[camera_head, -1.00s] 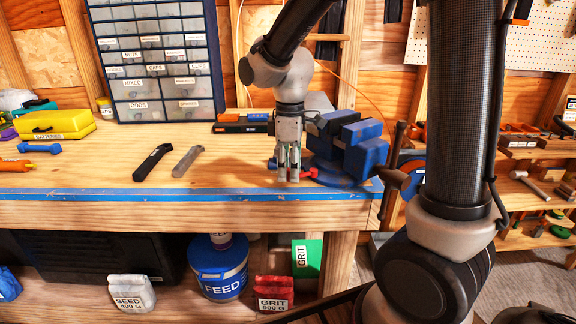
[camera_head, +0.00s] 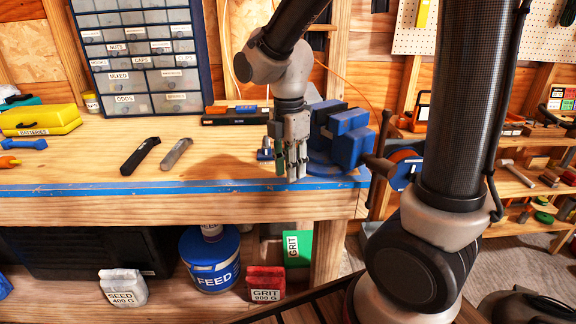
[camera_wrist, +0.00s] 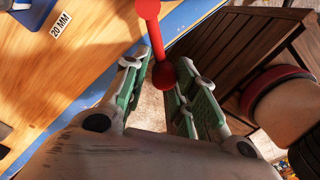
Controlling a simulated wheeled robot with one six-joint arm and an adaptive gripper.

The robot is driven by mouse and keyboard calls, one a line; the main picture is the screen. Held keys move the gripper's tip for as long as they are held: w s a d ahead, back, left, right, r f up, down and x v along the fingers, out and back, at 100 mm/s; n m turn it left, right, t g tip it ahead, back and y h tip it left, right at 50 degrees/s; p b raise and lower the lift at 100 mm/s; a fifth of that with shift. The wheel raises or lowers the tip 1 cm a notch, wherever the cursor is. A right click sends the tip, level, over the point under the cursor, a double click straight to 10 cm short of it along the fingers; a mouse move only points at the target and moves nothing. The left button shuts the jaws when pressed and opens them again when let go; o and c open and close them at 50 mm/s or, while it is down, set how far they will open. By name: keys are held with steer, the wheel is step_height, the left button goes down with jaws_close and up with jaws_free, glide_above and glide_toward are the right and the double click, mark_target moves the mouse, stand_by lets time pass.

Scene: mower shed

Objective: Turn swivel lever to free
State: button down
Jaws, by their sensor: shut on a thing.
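The swivel lever (camera_wrist: 156,35) is a red bar with a red ball at its end, seen in the wrist view. My gripper (camera_wrist: 166,78) is shut on the ball end, with a green-padded finger on each side of it. In the head view my gripper (camera_head: 293,176) points down at the bench's front edge, just left of the blue vise (camera_head: 350,150). The lever is hidden there by the fingers. The vise base sits on the bench near its right corner.
The wooden bench (camera_head: 80,170) has blue tape along its front edge. Two dark and grey tools (camera_head: 141,156) lie left of my gripper, with clear bench between. A drawer cabinet (camera_head: 140,60) stands behind. Shelves are at right.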

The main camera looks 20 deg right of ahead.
steer(key=shift+s+d+f, duration=0.1)
steer(key=shift+s+d, duration=0.15)
steer(key=shift+d, duration=0.05)
steer(key=c, duration=1.3)
jaws_free()
steer(key=shift+d, duration=0.1)
steer(key=shift+o, duration=0.2)
steer(key=shift+w, duration=0.1)
steer(key=shift+r, duration=0.35)
step_height(320, 180, up, 11)
steer(key=shift+w+r, duration=0.2)
steer(key=shift+w, duration=0.05)
